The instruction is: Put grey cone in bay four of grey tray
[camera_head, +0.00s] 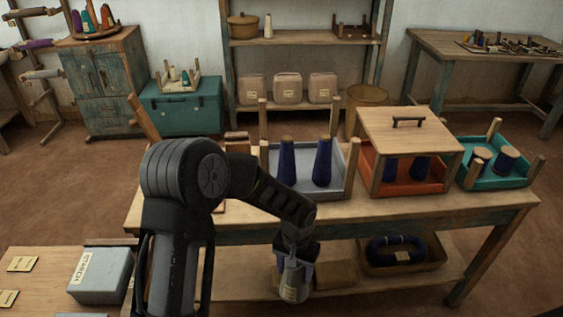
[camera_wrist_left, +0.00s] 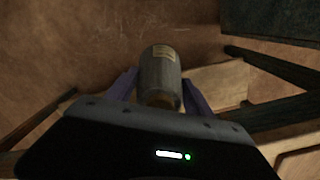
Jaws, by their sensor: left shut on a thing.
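My left gripper (camera_head: 296,262) is shut on the grey cone (camera_head: 292,286), which has a pale label. It holds the cone low in front of the bench. In the left wrist view the grey cone (camera_wrist_left: 160,72) sits between the two fingers (camera_wrist_left: 160,92). The grey tray (camera_head: 346,160) stands on the bench, above and behind the gripper in the head view. Two dark blue cones (camera_head: 288,163) stand upright in it. My left arm hides part of the tray's left side, and I cannot make out its bay numbers. My right gripper is not in view.
An orange tray (camera_head: 440,184) under a raised wooden lid (camera_head: 405,135) stands right of the grey tray. A teal tray (camera_head: 520,178) is farther right. The bench edge (camera_head: 440,215) is above the gripper. A lower shelf holds a box with a dark coil (camera_head: 395,248).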

